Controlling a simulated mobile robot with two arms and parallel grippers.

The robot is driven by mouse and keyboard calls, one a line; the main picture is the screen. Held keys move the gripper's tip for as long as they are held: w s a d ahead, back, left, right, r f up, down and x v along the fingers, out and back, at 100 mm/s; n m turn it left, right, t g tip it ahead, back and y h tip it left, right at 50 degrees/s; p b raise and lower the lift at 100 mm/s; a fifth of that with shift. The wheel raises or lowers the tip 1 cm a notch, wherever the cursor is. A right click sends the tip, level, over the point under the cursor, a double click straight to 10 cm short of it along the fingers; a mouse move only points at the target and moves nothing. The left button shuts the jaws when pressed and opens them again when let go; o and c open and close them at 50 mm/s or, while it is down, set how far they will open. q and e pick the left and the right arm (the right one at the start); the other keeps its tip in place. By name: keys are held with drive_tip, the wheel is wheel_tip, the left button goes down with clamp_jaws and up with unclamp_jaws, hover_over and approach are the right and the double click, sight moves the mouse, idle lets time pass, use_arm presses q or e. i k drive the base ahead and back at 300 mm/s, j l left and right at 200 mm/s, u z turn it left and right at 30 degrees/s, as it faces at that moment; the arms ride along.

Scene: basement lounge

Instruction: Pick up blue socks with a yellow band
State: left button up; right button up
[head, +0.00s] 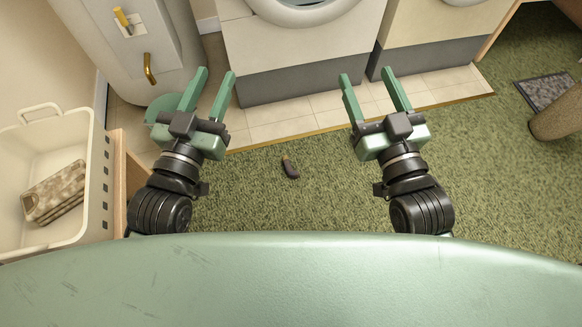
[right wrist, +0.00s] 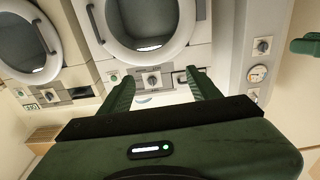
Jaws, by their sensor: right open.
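A small dark sock bundle (head: 290,168) lies on the green carpet, between and nearer to me than my two grippers. It looks dark blue-grey to purplish, with a small yellowish band at its far end. My left gripper (head: 215,76) is open and empty, up and left of the bundle in the head view. My right gripper (head: 366,76) is open and empty, up and right of it. In the right wrist view the right gripper's fingers (right wrist: 160,82) stand apart with nothing between them, and the bundle does not show.
A white laundry basket (head: 98,150) with folded patterned cloths (head: 55,192) stands at left. A pale tank (head: 125,50) and front-loading machines (head: 300,50) stand at the back, on a tiled strip (head: 290,113). A grey mat (head: 545,90) lies at right. Carpet around the bundle is clear.

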sight(290, 172)
drive_tip(key=i+l+u, duration=0.15)
drive_tip(key=i+l, duration=0.35)
drive_tip(key=i+l+u, duration=0.1)
drive_tip(key=i+l, duration=0.4)
drive_tip(key=l, duration=0.15)
